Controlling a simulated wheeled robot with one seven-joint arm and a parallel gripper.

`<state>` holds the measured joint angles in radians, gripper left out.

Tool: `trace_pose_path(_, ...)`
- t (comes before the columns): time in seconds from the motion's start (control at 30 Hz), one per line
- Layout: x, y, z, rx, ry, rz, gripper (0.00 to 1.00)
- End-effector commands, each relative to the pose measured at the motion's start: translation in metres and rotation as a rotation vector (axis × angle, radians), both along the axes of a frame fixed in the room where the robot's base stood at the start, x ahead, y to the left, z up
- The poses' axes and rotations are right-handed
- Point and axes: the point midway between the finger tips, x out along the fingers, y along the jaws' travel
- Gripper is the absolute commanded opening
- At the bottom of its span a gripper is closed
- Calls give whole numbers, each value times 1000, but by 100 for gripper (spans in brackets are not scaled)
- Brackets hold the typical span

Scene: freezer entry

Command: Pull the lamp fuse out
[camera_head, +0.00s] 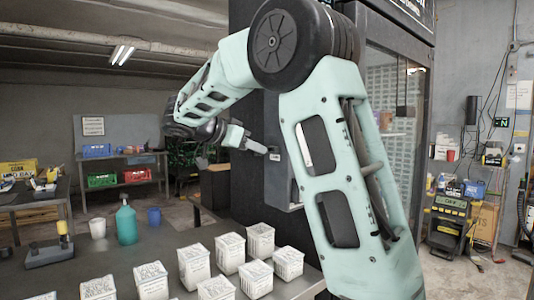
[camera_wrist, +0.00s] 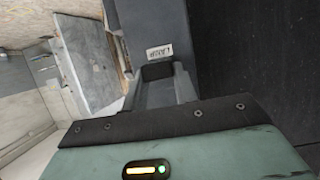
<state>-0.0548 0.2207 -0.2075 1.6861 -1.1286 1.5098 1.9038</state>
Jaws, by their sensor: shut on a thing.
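My gripper (camera_head: 262,150) reaches right to the side of the dark cabinet in the head view. In the wrist view my gripper (camera_wrist: 160,82) has its fingers shut on a small black block, the lamp fuse (camera_wrist: 157,71). The fuse is at the grey housing (camera_wrist: 146,25), just below a small white label (camera_wrist: 160,51) that appears to read LAMP upside down. The label also shows as a small pale patch in the head view (camera_head: 274,156). How deep the fuse sits is hidden by the fingers.
A table (camera_head: 150,246) in front holds several white cartons (camera_head: 229,252), a teal bottle (camera_head: 126,224), a white cup (camera_head: 97,228) and a blue cup (camera_head: 154,216). The cabinet's glass front (camera_head: 383,85) stands behind my arm.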

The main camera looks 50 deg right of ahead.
Motion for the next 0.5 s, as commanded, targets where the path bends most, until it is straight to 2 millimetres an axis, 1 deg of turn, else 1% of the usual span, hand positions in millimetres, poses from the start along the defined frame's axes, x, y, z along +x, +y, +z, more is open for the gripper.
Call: trace_pose_path(0.5,6,25,-1,1,-1,2,1)
